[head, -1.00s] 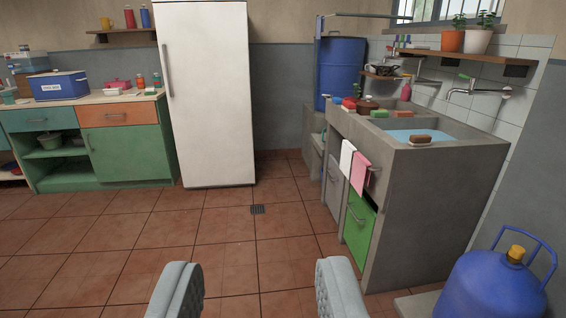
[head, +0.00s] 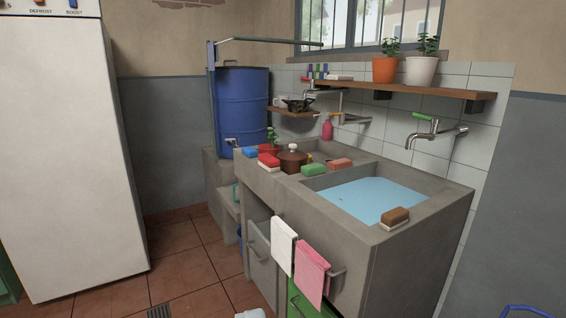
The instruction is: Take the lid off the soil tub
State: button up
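Of my gripper (head: 250,314), only a small pale tip shows at the bottom edge. It is well short of the tub and apart from it. I cannot see the space between its fingers.
Red, blue, green and orange-red sponges lie around the tub. The water-filled basin (head: 370,198) is to its right, with a brown brush (head: 394,216) on the front rim. A blue barrel (head: 243,110) stands behind. Towels (head: 312,272) hang in front. Tiled floor is clear at left.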

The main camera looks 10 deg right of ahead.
aim_at(292, 154)
jog(key=i+j+z, duration=0.4)
jog(key=i, duration=0.2)
jog(key=k+l, duration=0.45)
jog(key=i+j, duration=0.2)
jog(key=i, duration=0.25)
jog(key=i+j+u, duration=0.1)
jog(key=i+j, duration=0.15)
jog(key=i, duration=0.25)
jog(key=i+j, duration=0.2)
jog(key=i, duration=0.25)
jog(key=i+j+u, duration=0.1)
jog(key=i, duration=0.4)
jog(key=i+j, duration=0.2)
jog(key=i, duration=0.25)
